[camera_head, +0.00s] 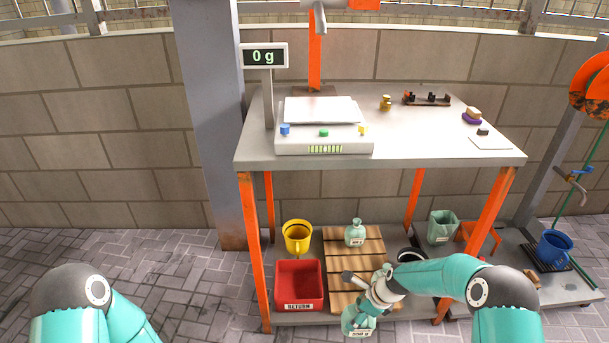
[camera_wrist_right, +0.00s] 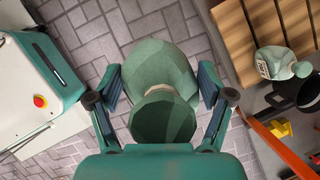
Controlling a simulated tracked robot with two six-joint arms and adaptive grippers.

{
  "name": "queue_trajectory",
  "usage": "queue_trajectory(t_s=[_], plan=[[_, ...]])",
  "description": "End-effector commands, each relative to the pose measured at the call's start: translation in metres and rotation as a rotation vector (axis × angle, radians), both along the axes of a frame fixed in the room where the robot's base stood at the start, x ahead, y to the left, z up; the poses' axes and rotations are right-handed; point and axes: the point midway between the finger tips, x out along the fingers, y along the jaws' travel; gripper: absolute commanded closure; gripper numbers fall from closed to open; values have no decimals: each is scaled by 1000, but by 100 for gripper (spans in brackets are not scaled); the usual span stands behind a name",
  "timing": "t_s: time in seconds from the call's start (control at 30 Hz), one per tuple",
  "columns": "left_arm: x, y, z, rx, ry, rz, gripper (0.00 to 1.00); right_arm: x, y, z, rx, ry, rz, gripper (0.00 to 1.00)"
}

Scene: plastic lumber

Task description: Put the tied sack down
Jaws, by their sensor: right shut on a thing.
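The tied sack (camera_head: 358,320) is pale green with a "500 g" label. It hangs from my right gripper (camera_head: 374,297) in front of the lower shelf's front edge. In the right wrist view the sack (camera_wrist_right: 158,68) sits between the two fingers of the right gripper (camera_wrist_right: 160,92), which is shut on it, with grey paving below. A slatted wooden pallet (camera_head: 340,265) lies on the lower shelf (camera_head: 400,314). A similar labelled sack (camera_head: 355,233) stands at the pallet's back. Another (camera_wrist_right: 283,64) is near a black pot, partly hidden by my arm in the head view. My left gripper is out of view.
A red "RETURN" bin (camera_head: 299,284) and yellow jug (camera_head: 297,236) stand left of the pallet. The black pot (camera_head: 410,255) and a green bin (camera_head: 442,226) are right. Orange legs (camera_head: 252,250) frame the shelf. Above is a scale (camera_head: 324,143) reading 0 g.

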Motion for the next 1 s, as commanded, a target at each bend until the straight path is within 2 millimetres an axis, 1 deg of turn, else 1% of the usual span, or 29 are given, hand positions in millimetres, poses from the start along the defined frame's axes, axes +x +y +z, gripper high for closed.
queue_trajectory(t_s=[0.03,0.07,0.1,0.17,0.2,0.37,0.4,0.57,0.6,0.67,0.73,0.8,0.87,0.93,1.0], plan=[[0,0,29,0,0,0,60,6,2,38,0,-7,10,84],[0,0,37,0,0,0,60,8,2,49,0,-8,17,84],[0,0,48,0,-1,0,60,9,4,65,0,-7,32,84],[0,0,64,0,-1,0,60,12,6,88,0,-6,60,84],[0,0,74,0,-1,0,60,12,7,103,-1,-6,87,84],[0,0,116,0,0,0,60,11,11,164,0,-6,238,84],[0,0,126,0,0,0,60,10,12,179,0,-5,284,84],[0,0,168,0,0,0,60,2,12,241,1,-5,522,84],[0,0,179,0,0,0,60,-1,11,256,-1,-5,598,84],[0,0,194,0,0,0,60,-7,9,280,-2,-5,720,84],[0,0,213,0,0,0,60,-16,4,308,-1,-5,886,84],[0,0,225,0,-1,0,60,-27,-3,330,-1,-3,1070,84],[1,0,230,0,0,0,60,-37,-11,342,0,-1,1224,84],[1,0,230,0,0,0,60,-49,-21,350,0,1,1393,84],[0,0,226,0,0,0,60,-62,-30,351,1,3,1549,84]])
